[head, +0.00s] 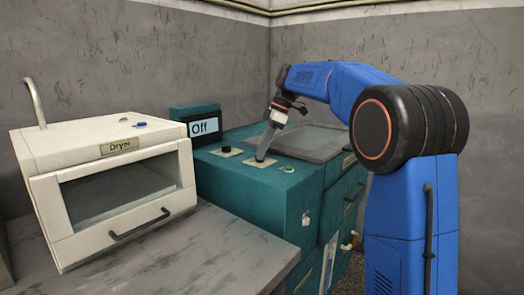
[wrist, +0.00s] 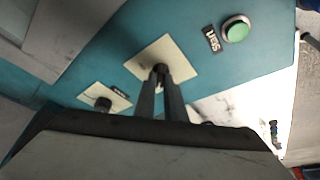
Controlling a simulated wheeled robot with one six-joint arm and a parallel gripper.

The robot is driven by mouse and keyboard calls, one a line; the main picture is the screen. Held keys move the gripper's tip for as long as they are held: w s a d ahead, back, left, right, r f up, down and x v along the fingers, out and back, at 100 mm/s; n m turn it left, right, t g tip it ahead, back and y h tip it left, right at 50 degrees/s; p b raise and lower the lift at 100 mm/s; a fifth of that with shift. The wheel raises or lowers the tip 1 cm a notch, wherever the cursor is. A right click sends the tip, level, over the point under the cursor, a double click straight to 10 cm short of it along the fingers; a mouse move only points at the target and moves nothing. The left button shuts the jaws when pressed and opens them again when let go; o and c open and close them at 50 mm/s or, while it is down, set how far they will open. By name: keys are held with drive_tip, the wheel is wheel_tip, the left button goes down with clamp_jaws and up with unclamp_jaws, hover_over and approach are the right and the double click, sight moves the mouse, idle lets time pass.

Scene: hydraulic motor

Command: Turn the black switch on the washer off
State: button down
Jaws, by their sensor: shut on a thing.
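The teal washer (head: 262,192) stands in the middle of the head view, with a display (head: 203,127) reading "Off" at its back left. My gripper (head: 262,154) points down at the washer's top panel. In the wrist view its two fingers (wrist: 161,78) are shut on a small black switch (wrist: 160,68) at the middle of a cream plate. The fingers hide most of this switch, so its angle cannot be told. A second black knob (head: 227,150) sits on its own cream plate to the left, and it also shows in the wrist view (wrist: 103,104).
A green button (head: 287,169) labelled "Start" lies right of the gripped switch. A white dryer (head: 110,148) stands on the grey worktop (head: 205,255) at left. A grey lid (head: 305,142) lies behind the switches, and walls close off the back.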

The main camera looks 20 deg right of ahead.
idle(0.5)
drive_tip(key=c, duration=1.8)
unclamp_jaws()
drive_tip(key=v, duration=1.7)
drive_tip(key=shift+w+r, duration=0.1)
drive_tip(key=shift+r, duration=0.15)
